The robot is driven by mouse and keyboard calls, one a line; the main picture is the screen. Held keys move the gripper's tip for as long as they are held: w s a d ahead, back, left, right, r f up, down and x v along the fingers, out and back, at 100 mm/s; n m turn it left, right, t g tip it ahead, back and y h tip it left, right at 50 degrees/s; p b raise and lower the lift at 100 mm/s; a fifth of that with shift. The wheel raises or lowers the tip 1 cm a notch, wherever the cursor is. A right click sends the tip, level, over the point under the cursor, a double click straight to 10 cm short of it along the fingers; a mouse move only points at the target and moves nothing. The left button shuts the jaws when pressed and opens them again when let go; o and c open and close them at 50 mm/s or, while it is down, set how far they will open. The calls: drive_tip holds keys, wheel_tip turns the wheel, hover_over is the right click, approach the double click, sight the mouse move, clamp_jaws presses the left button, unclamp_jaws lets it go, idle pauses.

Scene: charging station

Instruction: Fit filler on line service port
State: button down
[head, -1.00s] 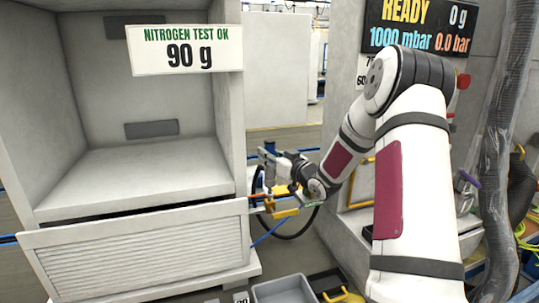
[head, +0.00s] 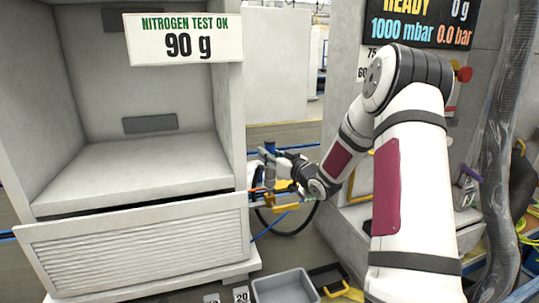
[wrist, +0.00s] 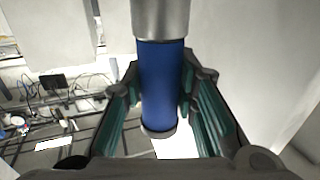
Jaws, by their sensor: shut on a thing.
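The filler is a blue cylinder (wrist: 161,90) with a silver upper part in the wrist view. In the head view it stands as a small grey-blue upright body (head: 270,166) beside the right side of the white cabinet. My gripper (wrist: 160,85) is shut on the blue cylinder, with teal-padded fingers on both sides of it. In the head view my gripper (head: 289,172) is small and partly hidden by its own wrist. Small orange, blue and yellow fittings (head: 262,198) lie just below the filler at the cabinet edge. I cannot tell which is the service port, or whether the filler touches it.
The open white cabinet (head: 140,245) stands at the left, its sign reading 90 g. A black hose (head: 290,233) loops below the fittings. A grey bin (head: 283,287) is on the floor at the front. The charging machine with its display (head: 420,22) stands at the right.

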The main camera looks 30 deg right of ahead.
drive_tip(key=shift+f, duration=0.35)
drive_tip(key=c, duration=1.2)
unclamp_jaws()
drive_tip(key=shift+f, duration=0.1)
drive_tip(key=shift+s, duration=0.1)
drive_tip(key=s, duration=1.1)
drive_tip(key=shift+s+d, duration=0.3)
drive_tip(key=shift+s, duration=0.1)
